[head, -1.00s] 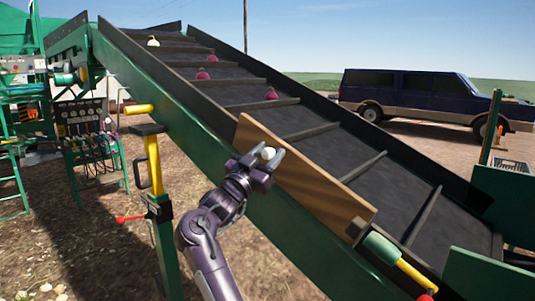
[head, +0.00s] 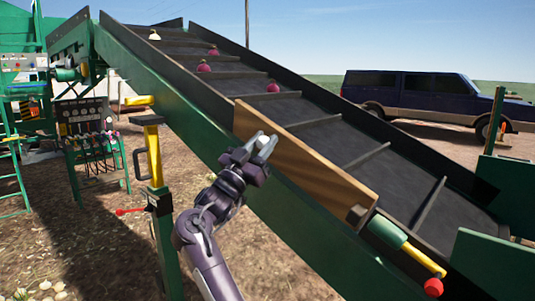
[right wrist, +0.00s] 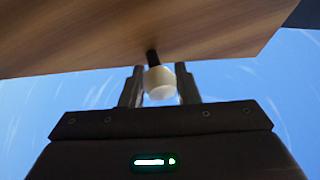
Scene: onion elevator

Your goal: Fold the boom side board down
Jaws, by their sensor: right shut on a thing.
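The boom side board (head: 315,172) is a long light-brown wooden panel. It stands tilted along the near side of the sloping boom, above its green rail. My right gripper (head: 263,146) is at the board's outer face, towards its upper end. In the right wrist view its two fingers are shut around a pale knob (right wrist: 160,83), which joins the board (right wrist: 165,35) by a short dark stem. My left gripper is not in view.
A dark belt (head: 330,134) with slats carries several onions up the boom. A green cylinder with a yellow, red-tipped handle (head: 412,255) sits by the board's lower end. A yellow-topped post (head: 153,155) stands left of my right arm. A blue van (head: 410,95) is behind.

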